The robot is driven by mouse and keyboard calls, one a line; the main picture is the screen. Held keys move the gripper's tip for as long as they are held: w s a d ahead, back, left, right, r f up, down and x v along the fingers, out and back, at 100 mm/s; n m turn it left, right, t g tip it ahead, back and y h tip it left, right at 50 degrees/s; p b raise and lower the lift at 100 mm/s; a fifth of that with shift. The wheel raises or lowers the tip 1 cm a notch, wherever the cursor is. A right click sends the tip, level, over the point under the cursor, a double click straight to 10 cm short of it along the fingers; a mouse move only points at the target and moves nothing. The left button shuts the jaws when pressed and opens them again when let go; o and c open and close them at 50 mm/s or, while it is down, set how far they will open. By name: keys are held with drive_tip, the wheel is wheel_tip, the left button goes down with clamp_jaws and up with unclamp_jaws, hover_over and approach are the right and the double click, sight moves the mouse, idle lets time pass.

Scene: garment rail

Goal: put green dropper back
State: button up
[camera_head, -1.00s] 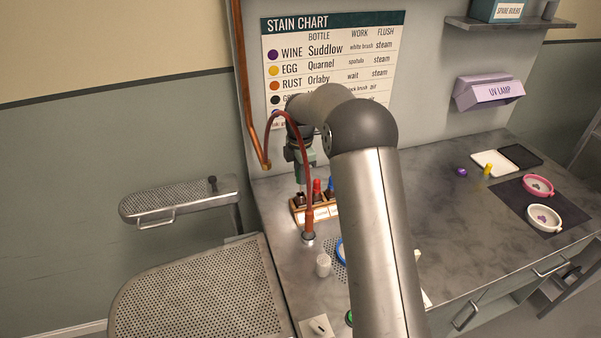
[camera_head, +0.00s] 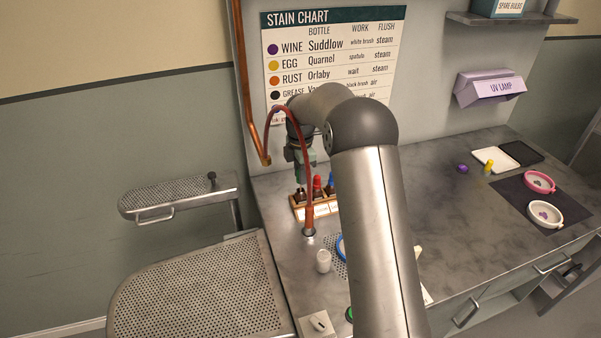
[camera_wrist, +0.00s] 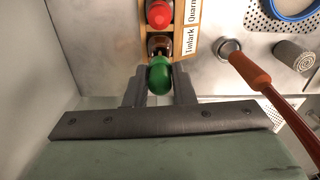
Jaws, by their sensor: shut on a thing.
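My gripper (camera_wrist: 160,88) is shut on the green dropper (camera_wrist: 159,76), whose green bulb shows between the fingers in the wrist view. The wooden bottle rack (camera_wrist: 189,8) lies just beyond it, with an open dark bottle (camera_wrist: 159,44) directly ahead of the dropper and a red-topped bottle (camera_wrist: 159,14) behind that. The dropper's lower end is hidden, so I cannot tell whether it is inside a bottle.
A red hose with an orange nozzle (camera_wrist: 248,70) stands beside the rack. A wall with the stain chart (camera_head: 330,60) rises behind.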

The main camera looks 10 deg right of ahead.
drive_tip(key=shift+f, duration=0.15)
drive_tip(key=shift+f+b, duration=0.55)
drive_tip(key=shift+f, duration=0.3)
drive_tip(key=shift+f, duration=0.2)
drive_tip(key=shift+f+b, duration=0.35)
drive_tip(key=shift+f, duration=0.1)
drive_tip(key=o, duration=1)
drive_tip(key=shift+r, duration=0.15)
drive_tip(key=shift+r+p, duration=2.45)
drive_tip(key=shift+r, duration=1.2)
